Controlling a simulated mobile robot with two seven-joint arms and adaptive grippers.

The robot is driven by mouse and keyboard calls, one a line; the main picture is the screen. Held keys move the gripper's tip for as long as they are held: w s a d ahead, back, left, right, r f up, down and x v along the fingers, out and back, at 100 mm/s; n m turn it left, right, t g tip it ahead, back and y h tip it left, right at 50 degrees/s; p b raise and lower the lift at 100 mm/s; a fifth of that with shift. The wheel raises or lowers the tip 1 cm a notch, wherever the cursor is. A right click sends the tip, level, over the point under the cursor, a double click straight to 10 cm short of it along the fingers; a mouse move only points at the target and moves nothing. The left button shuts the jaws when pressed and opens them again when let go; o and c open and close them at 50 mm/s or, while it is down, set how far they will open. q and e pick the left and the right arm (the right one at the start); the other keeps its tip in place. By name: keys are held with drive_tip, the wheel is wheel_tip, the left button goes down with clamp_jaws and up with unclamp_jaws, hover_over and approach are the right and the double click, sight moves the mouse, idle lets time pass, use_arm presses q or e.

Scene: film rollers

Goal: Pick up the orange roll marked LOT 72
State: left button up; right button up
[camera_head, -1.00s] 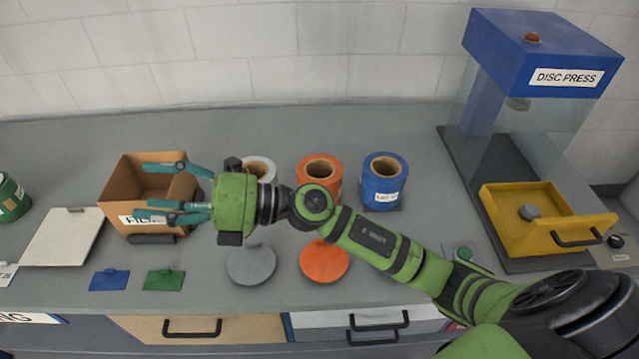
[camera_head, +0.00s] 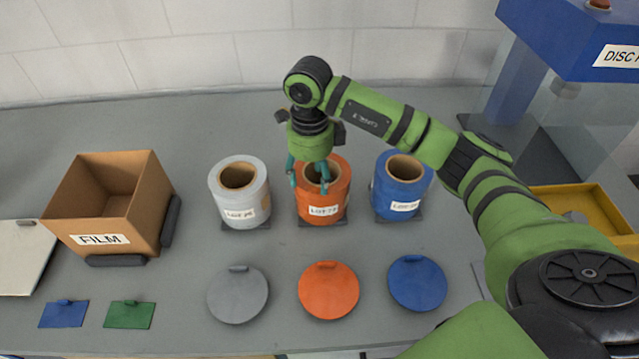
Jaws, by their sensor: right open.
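The orange roll (camera_head: 337,200) stands upright on a dark base in the middle of a row of three rolls. Its white label looks like LOT 7 and a digit that is hard to read. My right gripper (camera_head: 308,187) points down at the top of the orange roll. Its teal fingers are open, one at the left side of the roll and one over the hollow core. I cannot tell if they touch the roll. My left gripper is not in view.
A grey roll (camera_head: 232,188) and a blue roll (camera_head: 398,186) flank it closely. Grey (camera_head: 238,298), orange (camera_head: 329,292) and blue (camera_head: 417,286) discs lie in front. The open FILM box (camera_head: 137,228) stands left; a yellow tray (camera_head: 603,202) is at right.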

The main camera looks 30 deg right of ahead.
sight(313, 189)
drive_tip(key=shift+s+a+f, duration=0.1)
drive_tip(key=shift+s+f, duration=0.1)
drive_tip(key=shift+s+a+f, duration=0.2)
drive_tip(key=shift+s+f, duration=0.1)
drive_tip(key=shift+s, duration=0.1)
drive_tip(key=shift+d+f+p, duration=0.1)
drive_tip(key=shift+f+p, duration=0.7)
drive_tip(key=shift+f, duration=0.15)
drive_tip(key=f+p, duration=0.1)
drive_tip(key=f, duration=0.3)
drive_tip(key=shift+s+p, duration=0.2)
drive_tip(key=shift+p, duration=0.1)
drive_tip(key=shift+f, duration=0.15)
drive_tip(key=shift+w, duration=0.1)
drive_tip(key=shift+c, duration=1.2)
clamp_jaws()
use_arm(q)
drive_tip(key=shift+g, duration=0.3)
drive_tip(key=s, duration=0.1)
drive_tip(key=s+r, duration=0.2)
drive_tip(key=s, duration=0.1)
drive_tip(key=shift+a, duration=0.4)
use_arm(e)
drive_tip(key=shift+w, duration=0.1)
